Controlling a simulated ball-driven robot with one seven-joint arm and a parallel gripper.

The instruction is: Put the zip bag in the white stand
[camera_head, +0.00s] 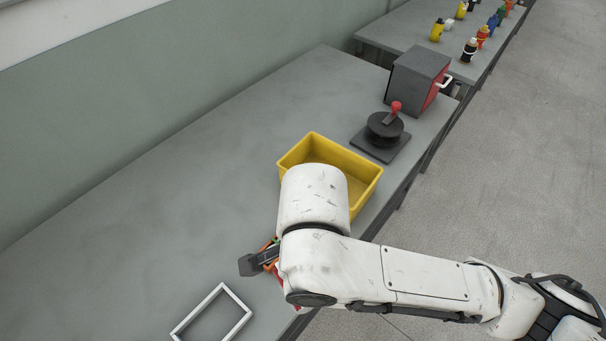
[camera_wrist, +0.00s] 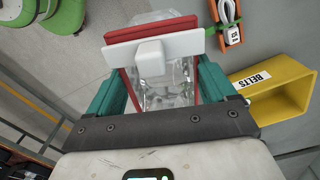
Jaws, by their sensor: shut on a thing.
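My gripper (camera_wrist: 160,72), with teal fingers, is shut on the zip bag (camera_wrist: 162,92) in the wrist view. The bag is clear, with a red strip, a white bar and a white block across its far end. In the head view my arm covers the bag and most of the gripper; only small red, green and orange bits show beside it. A white rectangular frame (camera_head: 240,325), which looks like the white stand, is on the grey bench at the bottom left, below and left of my wrist. It is not clearly visible in the wrist view.
A yellow bin (camera_head: 368,171) sits behind my arm on the bench (camera_head: 150,190); its label in the wrist view (camera_wrist: 285,100) reads BELTS. A red-handled black device (camera_head: 384,130) and a grey-red box (camera_head: 418,75) stand farther back. The bench's left side is clear.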

